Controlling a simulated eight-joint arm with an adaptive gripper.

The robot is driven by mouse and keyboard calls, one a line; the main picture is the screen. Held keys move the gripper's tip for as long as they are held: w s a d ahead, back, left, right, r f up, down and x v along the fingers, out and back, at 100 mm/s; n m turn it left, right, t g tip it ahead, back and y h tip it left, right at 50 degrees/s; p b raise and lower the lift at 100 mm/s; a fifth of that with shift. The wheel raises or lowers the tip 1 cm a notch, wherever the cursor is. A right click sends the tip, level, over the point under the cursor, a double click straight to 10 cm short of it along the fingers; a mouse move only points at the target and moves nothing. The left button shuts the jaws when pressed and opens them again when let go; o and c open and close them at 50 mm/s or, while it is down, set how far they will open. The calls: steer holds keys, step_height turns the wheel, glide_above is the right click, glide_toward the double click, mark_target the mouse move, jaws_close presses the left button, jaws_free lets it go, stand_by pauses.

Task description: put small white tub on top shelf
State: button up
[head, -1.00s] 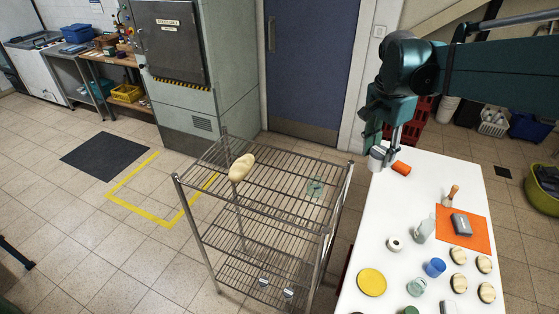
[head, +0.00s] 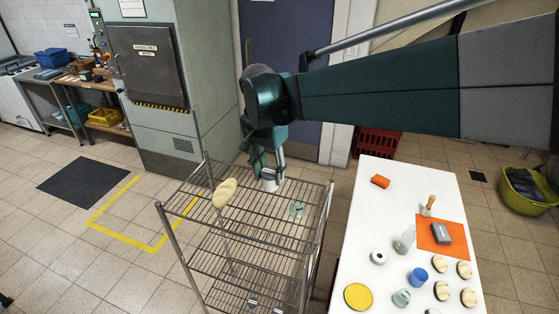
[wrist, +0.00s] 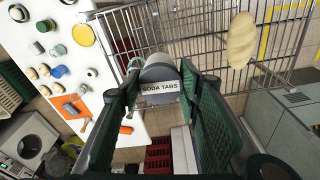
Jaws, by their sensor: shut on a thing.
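The small white tub (head: 270,184) has a grey end and a label reading "SODA TABS" in the wrist view (wrist: 160,90). My gripper (head: 267,164) is shut on it; the fingers lie on both sides of the tub in the wrist view. The tub is at the back part of the wire rack's top shelf (head: 255,222) in the head view. Whether it touches the wires or hangs above them I cannot tell. A bread loaf (head: 225,192) lies on the left of this shelf and a clear greenish glass (head: 297,208) stands at its right.
The white table (head: 345,245) at the right holds an orange cylinder (head: 380,181), a yellow disc (head: 358,296), a blue cup (head: 418,277) and several pale round items. Rack corner posts rise above the top shelf. Its middle front is clear.

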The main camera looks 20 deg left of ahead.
steer(key=s+a, duration=0.3)
steer(key=a, duration=0.1)
glide_above(258, 221)
steer(key=shift+n, duration=0.4)
steer(key=shift+f, duration=2.65)
steer(key=shift+f+p, duration=0.35)
steer(key=shift+f, duration=2.55)
steer(key=shift+f, duration=0.1)
steer(key=shift+f, duration=2)
steer(key=shift+f, duration=0.2)
